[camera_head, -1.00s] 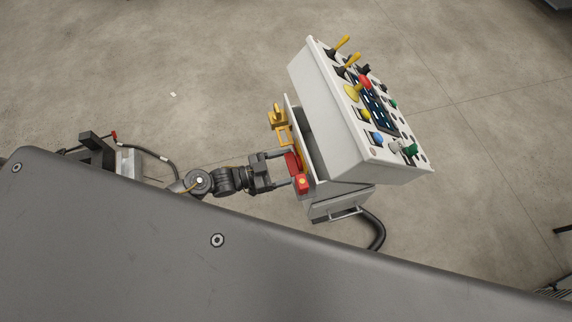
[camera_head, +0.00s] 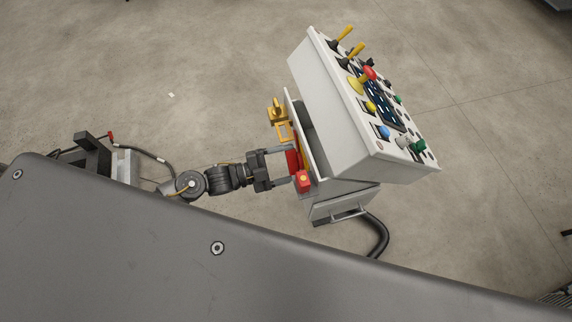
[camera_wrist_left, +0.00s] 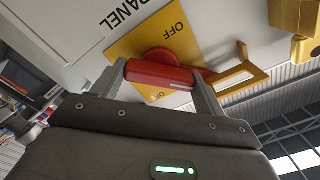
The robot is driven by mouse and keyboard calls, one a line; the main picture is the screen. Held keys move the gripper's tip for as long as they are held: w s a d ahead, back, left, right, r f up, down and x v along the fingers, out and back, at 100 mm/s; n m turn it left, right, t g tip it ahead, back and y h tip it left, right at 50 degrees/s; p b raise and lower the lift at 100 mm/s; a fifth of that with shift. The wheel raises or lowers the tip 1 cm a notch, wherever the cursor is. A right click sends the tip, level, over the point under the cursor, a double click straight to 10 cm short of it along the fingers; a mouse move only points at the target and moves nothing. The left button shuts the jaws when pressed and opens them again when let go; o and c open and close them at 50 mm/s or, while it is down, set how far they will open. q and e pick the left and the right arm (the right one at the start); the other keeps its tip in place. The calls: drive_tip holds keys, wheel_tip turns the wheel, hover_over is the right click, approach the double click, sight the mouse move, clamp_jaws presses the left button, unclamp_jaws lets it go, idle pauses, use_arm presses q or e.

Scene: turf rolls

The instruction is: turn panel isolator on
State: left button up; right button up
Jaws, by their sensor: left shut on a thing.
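In the left wrist view the red handle (camera_wrist_left: 160,74) lies across a yellow plate (camera_wrist_left: 135,43) marked OFF, beside the word PANEL. A second word on the plate is partly hidden by the handle. My left gripper (camera_head: 290,166) reaches in from the left and is shut on the handle, one finger at each end in the wrist view (camera_wrist_left: 162,82). My right gripper is not in view.
A yellow bracket (camera_head: 278,117) sticks out beside the isolator; its hasp (camera_wrist_left: 240,75) is close to my right finger in the wrist view. Levers and buttons (camera_head: 378,105) cover the console top. A black cable (camera_head: 380,235) hangs below. Open concrete floor surrounds it.

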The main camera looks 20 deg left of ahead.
use_arm(q)
drive_tip(key=shift+m+b, duration=2.3)
drive_tip(key=shift+m, duration=2.3)
drive_tip(key=o, duration=1)
drive_tip(key=b+v, duration=0.3)
drive_tip(key=v, duration=0.8)
